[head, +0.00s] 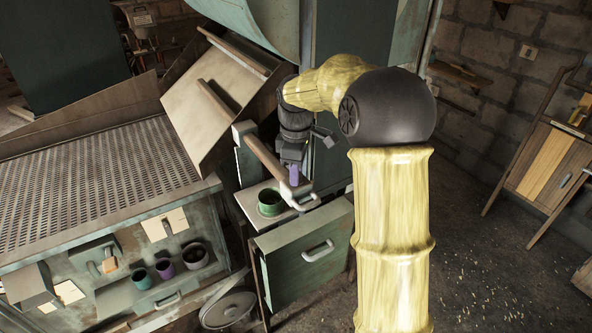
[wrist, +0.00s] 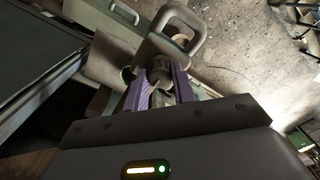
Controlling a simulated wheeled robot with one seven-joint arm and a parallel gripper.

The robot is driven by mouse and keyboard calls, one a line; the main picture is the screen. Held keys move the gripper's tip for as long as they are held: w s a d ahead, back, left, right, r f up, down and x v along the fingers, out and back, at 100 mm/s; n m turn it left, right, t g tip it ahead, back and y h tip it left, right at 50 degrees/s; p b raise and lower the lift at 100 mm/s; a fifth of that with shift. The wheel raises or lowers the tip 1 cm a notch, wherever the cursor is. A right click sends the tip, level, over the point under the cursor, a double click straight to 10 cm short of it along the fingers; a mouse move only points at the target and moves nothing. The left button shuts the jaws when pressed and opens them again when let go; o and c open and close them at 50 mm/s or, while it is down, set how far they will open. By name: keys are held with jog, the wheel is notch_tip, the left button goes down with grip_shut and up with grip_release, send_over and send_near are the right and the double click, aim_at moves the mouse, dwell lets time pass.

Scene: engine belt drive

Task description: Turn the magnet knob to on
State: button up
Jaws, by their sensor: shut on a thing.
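My gripper (head: 293,174) is at the end of my yellow arm, pointing down beside the green machine. In the wrist view its two purple fingers (wrist: 158,92) are shut on a small round grey-brown knob (wrist: 160,70). The knob sits by the base of a pale grey looped handle (wrist: 183,22). In the head view the handle (head: 303,199) is just below my fingers, and the knob is hidden there. I see no on or off marking, so I cannot tell how the knob is set.
A green pot (head: 270,203) stands on a ledge just left of the handle. A green drawer front (head: 305,262) is below. A slanted board (head: 215,95) rises to the left, above a perforated bench top (head: 90,180). The floor at right (head: 490,230) is mostly clear.

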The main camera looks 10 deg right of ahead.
jog(key=o, duration=1)
jog(key=shift+r, duration=0.1)
jog(key=shift+w+r, duration=0.1)
jog(key=shift+r, duration=0.1)
notch_tip(320, 180, up, 17)
jog(key=b, duration=0.2)
